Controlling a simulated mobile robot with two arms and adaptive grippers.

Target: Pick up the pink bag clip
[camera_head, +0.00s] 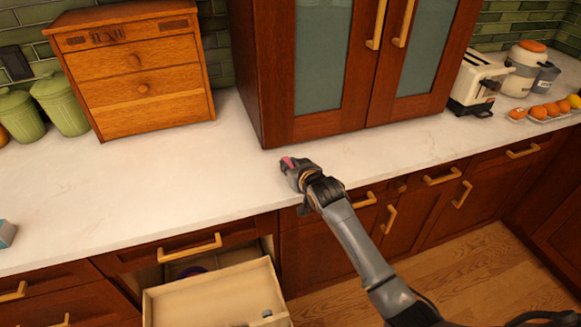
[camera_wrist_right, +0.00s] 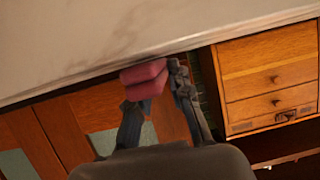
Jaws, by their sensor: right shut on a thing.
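The pink bag clip (camera_wrist_right: 146,79) is between the fingertips of my right gripper (camera_wrist_right: 158,90) in the right wrist view. The gripper is shut on it. In the head view a small pink part of the clip (camera_head: 288,162) shows at the tip of my right gripper (camera_head: 291,170), over the white counter near its front edge. I cannot tell from these views whether the clip touches the counter. My left gripper is not in view.
An open drawer (camera_head: 215,299) sticks out below the counter at the lower left. A tall glass-door cabinet (camera_head: 278,80) stands behind the gripper. A wooden box with drawers (camera_head: 140,88) is at the back left. The white counter (camera_head: 180,180) between is clear.

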